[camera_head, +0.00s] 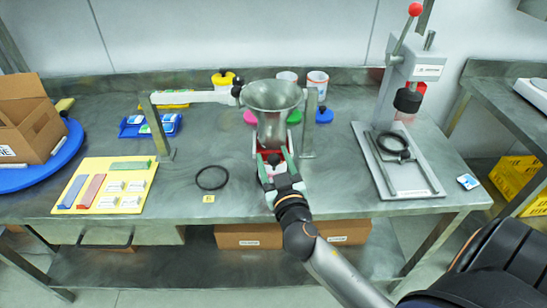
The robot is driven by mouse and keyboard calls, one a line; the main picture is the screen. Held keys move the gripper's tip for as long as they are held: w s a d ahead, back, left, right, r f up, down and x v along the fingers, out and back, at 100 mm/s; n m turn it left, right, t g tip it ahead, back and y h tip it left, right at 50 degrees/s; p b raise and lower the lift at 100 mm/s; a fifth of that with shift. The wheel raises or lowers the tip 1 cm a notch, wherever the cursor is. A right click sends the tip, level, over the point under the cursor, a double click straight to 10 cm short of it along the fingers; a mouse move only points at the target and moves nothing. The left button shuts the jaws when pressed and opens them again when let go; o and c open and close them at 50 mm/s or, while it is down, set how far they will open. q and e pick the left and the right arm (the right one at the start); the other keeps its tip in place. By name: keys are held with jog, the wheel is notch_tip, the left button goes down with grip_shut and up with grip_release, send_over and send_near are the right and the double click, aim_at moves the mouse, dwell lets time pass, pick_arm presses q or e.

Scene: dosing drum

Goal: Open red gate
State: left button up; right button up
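A grey metal hopper (272,112) with a wide round mouth stands over the middle of the workbench. A small red part (267,152), which looks like the red gate, shows just below the hopper's spout, partly hidden by my gripper. My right gripper (273,157) reaches in from the front, below the spout. Its green fingers are spread apart, with a small dark knob visible between them. I cannot tell whether the fingers touch the red part. My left gripper is not in view.
Metal posts flank the hopper, with a white bar (198,97) to its left. A black ring (212,178) lies on the bench (225,145). A yellow board (106,186) with coloured bars lies left, beside a cardboard box (28,125). A lever press (408,75) stands right.

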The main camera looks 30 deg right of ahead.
grip_shut()
dwell(1.2)
